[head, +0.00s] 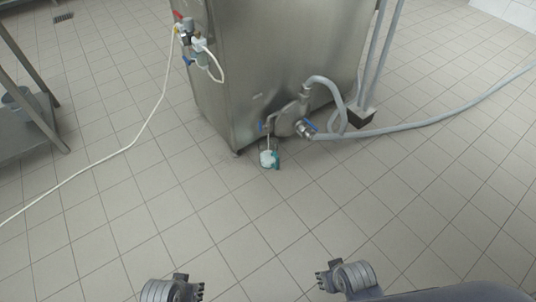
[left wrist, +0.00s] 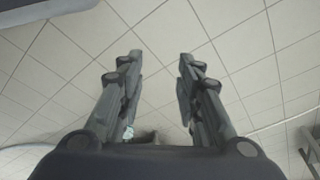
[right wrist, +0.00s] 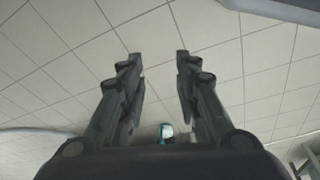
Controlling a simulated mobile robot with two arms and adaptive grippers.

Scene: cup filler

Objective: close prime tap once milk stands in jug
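A small jug (head: 269,159) with a teal handle and pale contents stands on the tiled floor at the foot of the steel machine. A thin spout pipe comes down above it from a small tap with a blue handle (head: 262,126), beside the round pump head (head: 288,120). Whether milk is running is too small to tell. My left gripper (head: 197,290) is low in the head view, far from the jug, open and empty in the left wrist view (left wrist: 160,55). My right gripper (head: 322,280) is also far from it, open and empty in the right wrist view (right wrist: 158,55). The jug shows there too (right wrist: 167,132).
The steel machine (head: 270,60) has another blue-handled valve (head: 309,126) and a grey hose (head: 430,126) running right. A white hose (head: 120,150) crosses the floor at left. A steel shelf (head: 25,130) stands far left. Floor before the machine is clear.

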